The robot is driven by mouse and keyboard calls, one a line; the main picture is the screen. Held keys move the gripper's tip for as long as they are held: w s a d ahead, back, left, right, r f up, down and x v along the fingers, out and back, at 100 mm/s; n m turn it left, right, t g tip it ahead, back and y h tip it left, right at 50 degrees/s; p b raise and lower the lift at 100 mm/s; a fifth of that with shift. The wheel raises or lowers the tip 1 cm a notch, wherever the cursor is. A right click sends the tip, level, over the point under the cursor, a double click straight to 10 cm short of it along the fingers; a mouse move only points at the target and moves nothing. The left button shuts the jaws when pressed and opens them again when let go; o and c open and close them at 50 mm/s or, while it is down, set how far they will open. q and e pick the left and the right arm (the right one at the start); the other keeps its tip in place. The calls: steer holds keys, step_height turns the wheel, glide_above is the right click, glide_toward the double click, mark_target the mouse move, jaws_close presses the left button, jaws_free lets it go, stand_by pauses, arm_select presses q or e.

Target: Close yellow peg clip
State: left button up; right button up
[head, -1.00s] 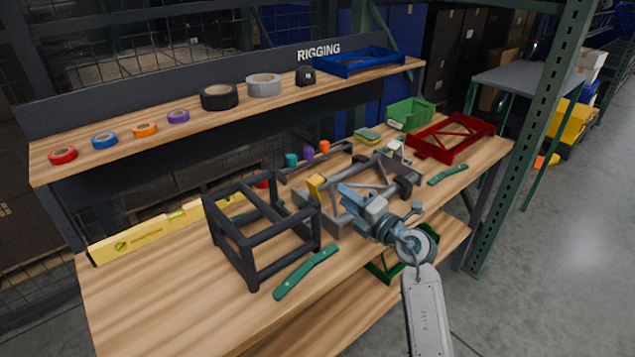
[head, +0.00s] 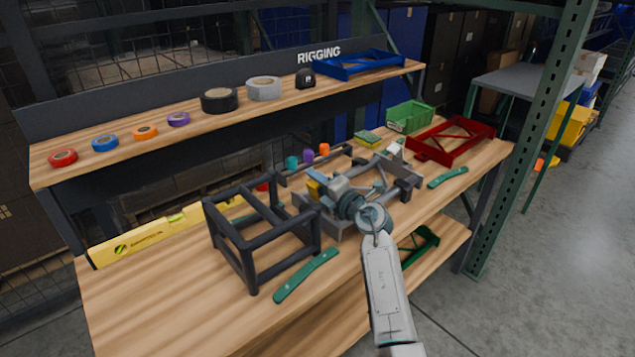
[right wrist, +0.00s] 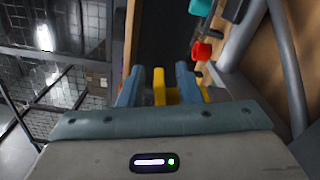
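The yellow peg clip (head: 313,189) is on the grey frame (head: 333,227) in the middle of the bench, partly hidden by my right gripper (head: 323,180). In the right wrist view my right gripper (right wrist: 159,84) has its two blue-grey fingers apart. Yellow parts of the clip (right wrist: 159,88) show between them and beyond the right finger. I cannot tell whether the fingers touch the clip, or whether the clip is open or closed. My left gripper is not in view.
A black open frame (head: 250,275) stands left of the grey frame. A bar with teal, purple (head: 308,156) and orange pegs lies behind. A red frame (head: 452,142) and green bin (head: 409,116) stand at right.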

jaws_close()
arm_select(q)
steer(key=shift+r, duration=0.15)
arm_select(e)
steer(key=shift+s+a+r+n+p, duration=0.1)
steer(key=shift+s+a+n+p, duration=0.25)
steer(key=shift+n+p, duration=0.55)
steer(key=shift+a+n, duration=0.15)
steer(key=shift+n, duration=0.35)
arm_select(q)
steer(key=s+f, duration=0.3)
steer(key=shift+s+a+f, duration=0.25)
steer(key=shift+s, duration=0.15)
arm_select(e)
jaws_free()
